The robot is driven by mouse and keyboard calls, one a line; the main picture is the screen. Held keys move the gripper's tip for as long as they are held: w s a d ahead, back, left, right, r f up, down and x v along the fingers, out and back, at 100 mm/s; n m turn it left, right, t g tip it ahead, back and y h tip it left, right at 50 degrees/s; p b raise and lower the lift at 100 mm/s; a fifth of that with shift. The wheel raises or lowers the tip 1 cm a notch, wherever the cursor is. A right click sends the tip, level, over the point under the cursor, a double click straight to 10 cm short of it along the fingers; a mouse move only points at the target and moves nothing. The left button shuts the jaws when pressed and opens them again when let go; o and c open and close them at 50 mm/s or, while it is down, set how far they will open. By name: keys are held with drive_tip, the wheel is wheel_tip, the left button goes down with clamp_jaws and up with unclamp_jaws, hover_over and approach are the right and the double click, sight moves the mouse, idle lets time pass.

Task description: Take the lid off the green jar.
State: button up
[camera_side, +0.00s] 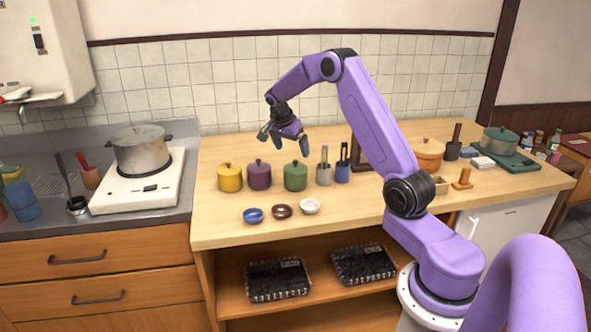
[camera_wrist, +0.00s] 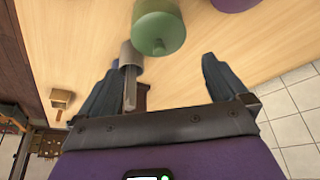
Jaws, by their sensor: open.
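The green jar (camera_side: 295,178) stands upright on the wooden counter with its knobbed green lid (camera_side: 295,166) on top. It is the rightmost of three lidded jars in the side view. In the wrist view the jar (camera_wrist: 168,8) shows at the top, with its lid (camera_wrist: 158,36) facing the camera. My gripper (camera_side: 290,146) is above the counter, higher than the jars and near the purple and green ones. It is open and empty. In the wrist view its two fingers (camera_wrist: 160,82) are spread wide, and the green lid is beyond them, not between them.
A purple jar (camera_side: 259,176) and a yellow jar (camera_side: 230,178) stand left of the green one. Small blue (camera_side: 253,215), brown (camera_side: 281,211) and white bowls (camera_side: 310,206) sit in front.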

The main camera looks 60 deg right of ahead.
sight(295, 160)
drive_tip(key=shift+x, duration=3.7)
drive_tip(key=shift+a, duration=0.1)
drive_tip(key=c, duration=0.8)
